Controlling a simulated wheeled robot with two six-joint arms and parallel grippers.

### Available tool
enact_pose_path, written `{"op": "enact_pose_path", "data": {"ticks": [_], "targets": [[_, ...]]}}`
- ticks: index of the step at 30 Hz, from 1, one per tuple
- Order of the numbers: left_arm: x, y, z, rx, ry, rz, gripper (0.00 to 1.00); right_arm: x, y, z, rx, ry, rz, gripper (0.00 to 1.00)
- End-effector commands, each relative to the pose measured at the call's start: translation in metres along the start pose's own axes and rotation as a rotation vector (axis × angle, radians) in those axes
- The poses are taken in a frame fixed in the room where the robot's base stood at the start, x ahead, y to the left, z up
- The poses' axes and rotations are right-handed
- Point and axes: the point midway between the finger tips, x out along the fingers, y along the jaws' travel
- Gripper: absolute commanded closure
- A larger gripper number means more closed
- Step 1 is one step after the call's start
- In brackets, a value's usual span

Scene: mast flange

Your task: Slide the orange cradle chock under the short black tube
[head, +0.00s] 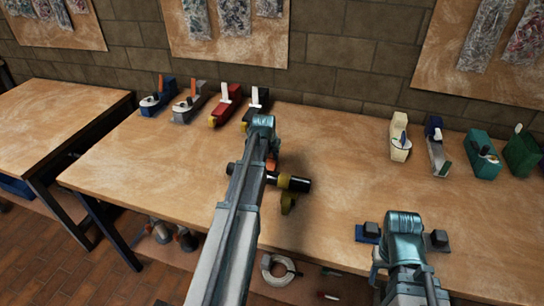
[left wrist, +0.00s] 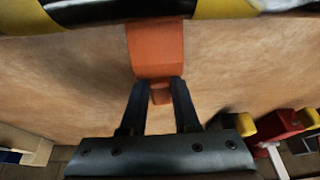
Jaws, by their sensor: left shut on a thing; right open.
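The short black tube (head: 298,184) with yellow bands lies across the table, its middle hidden behind my left arm in the head view. It also crosses the top of the left wrist view (left wrist: 120,11). The orange cradle chock (left wrist: 156,48) is between my left gripper and the tube; its far end meets the tube's edge in the picture, and I cannot tell if it is under or touching. A bit of the chock (head: 272,162) shows beside my arm. My left gripper (left wrist: 160,88) is shut on the chock's small end tab. My right gripper (head: 404,236) is open and empty above the table's front edge.
Several hand planes stand along the back, including a red one (head: 226,104) and a cream one (head: 400,146). The wooden table (head: 345,170) is clear right of the tube.

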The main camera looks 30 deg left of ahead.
Motion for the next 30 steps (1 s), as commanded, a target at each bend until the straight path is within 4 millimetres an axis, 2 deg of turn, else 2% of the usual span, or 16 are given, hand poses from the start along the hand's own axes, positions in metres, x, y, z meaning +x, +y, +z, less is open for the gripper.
{"op": "enact_pose_path", "data": {"ticks": [2, 3, 8, 20, 26, 30], "targets": [[-0.001, 0.000, 0.003, 0.000, 0.000, 0.000, 1.00, 0.000, 0.000, 0.000, 0.000, 0.000, 0.000, 0.50], [-0.001, 0.000, 0.002, 0.000, 0.000, 0.000, 0.63, 0.000, 0.000, 0.000, 0.000, 0.000, 0.000, 0.50], [-0.001, 0.000, 0.002, 0.000, 0.000, 0.000, 0.35, 0.000, 0.000, 0.000, 0.000, 0.000, 0.000, 0.50], [-0.004, 0.000, 0.001, 0.000, 0.000, 0.000, 0.35, -0.003, 0.000, 0.000, 0.000, 0.000, 0.000, 0.50], [-0.019, 0.000, 0.001, 0.000, 0.000, 0.000, 0.35, -0.017, 0.002, 0.001, 0.000, 0.000, 0.000, 0.50], [-0.037, 0.000, 0.000, 0.000, 0.000, 0.000, 0.35, -0.034, 0.003, 0.002, 0.000, 0.000, 0.000, 0.50]]}}
